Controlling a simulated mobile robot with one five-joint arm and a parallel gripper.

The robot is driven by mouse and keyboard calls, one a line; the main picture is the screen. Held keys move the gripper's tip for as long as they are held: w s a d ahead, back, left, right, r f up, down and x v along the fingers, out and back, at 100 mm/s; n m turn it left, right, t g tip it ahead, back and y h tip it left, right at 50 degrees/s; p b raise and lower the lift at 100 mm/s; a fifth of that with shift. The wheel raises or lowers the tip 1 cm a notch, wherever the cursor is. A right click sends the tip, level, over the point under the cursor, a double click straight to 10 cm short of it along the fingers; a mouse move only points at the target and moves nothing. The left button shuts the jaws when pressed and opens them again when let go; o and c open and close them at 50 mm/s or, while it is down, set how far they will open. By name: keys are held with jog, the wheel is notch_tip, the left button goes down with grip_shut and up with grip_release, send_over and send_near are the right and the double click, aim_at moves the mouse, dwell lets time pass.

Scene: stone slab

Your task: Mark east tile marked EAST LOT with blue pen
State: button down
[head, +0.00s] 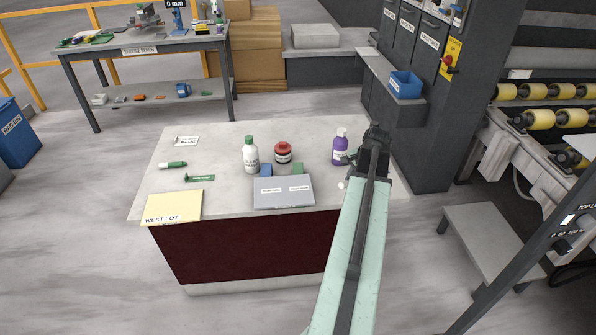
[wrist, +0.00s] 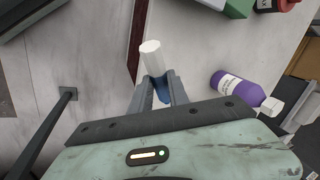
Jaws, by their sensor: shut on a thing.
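My gripper (wrist: 158,92) is shut on a pen (wrist: 151,58) with a white barrel and a blue part between the fingers, seen in the wrist view. In the head view my gripper (head: 352,160) is at the right part of the stone slab (head: 225,140), beside the purple bottle. A small white end (head: 341,185) shows just left of my arm there. No tile marked EAST LOT can be made out in either view; my arm hides part of the slab's right side. A yellow tile marked WEST LOT (head: 173,206) lies at the slab's front left corner.
A purple bottle (head: 340,147) is close to my gripper; it lies right of it in the wrist view (wrist: 240,91). A red jar (head: 283,152), a white bottle (head: 250,155) and a grey box (head: 283,193) stand mid-slab. A green pen (head: 173,165) lies left.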

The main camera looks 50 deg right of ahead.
jog(key=w+a+r+n+t+y, duration=0.1)
jog(key=w+a+r+t+y, duration=0.2)
jog(key=w+a, duration=0.4)
jog(key=w+a+r+t+y, duration=0.2)
jog(key=w+a+r, duration=0.1)
jog(key=w+a, duration=0.35)
jog(key=f+b, duration=0.6)
jog(key=shift+s+a+f, duration=0.15)
jog(key=shift+s+f, duration=0.05)
jog(key=shift+s, duration=0.05)
jog(key=shift+f+b, duration=0.5)
jog(key=shift+b, duration=0.05)
jog(key=shift+s+a, duration=0.3)
jog(key=shift+a, duration=0.6)
jog(key=shift+s+a, duration=0.3)
jog(key=shift+a, duration=0.55)
dwell(2.7)
notch_tip(320, 180, up, 7)
jog(key=p, duration=0.7)
